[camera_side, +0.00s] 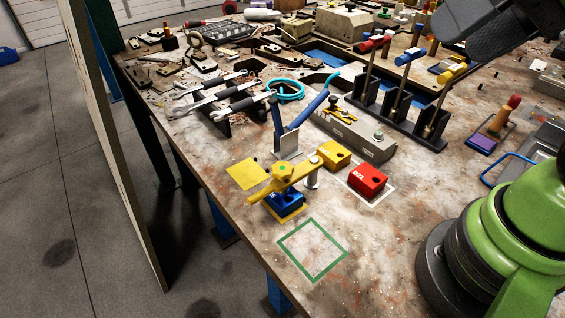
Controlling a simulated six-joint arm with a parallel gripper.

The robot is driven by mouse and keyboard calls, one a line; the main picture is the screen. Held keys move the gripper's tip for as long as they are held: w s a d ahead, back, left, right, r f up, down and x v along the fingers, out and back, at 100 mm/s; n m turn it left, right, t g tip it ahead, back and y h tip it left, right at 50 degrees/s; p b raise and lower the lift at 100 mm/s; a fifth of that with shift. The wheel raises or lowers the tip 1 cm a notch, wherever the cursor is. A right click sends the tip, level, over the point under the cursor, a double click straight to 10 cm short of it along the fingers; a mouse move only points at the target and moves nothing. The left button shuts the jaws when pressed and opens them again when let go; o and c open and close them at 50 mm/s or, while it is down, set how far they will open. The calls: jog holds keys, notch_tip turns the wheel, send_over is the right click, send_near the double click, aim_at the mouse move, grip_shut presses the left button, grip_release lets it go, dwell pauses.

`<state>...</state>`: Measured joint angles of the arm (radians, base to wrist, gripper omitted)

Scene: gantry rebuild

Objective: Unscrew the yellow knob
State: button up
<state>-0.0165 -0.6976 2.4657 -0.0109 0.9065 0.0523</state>
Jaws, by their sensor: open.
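The yellow knob (284,171) sits near the middle of the bench in the side view. It has a green spot on top and lies over a tan-yellow bar. The bar reaches from the lower left to a silver post (312,178) at the right. Below the bar is a blue block (288,205), partly hidden by the bar and knob. I see no gripper fingers at the knob. A dark grey part (490,25) hangs at the top right, cut off by the frame. I cannot tell what part it is, and no fingertips show.
A red block (367,181) lies in a white square and a yellow block (334,154) beside it. An empty green outlined square (312,251) is in front. Wrenches (215,92) and a rack of coloured-handled tools (400,105) stand behind. The bench edge is close at left.

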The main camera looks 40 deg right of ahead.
jog(key=w+a+m+g, duration=0.2)
jog(key=w+m, duration=0.1)
jog(key=w, duration=0.3)
jog(key=m+g+h, duration=0.2)
jog(key=m+g, duration=0.3)
jog(key=m, duration=0.1)
send_near(282, 168)
notch_tip(282, 168, down, 9)
jog(key=shift+s+r, duration=0.1)
jog(key=shift+r, duration=0.05)
jog(key=c, duration=0.7)
jog(key=shift+c, duration=0.2)
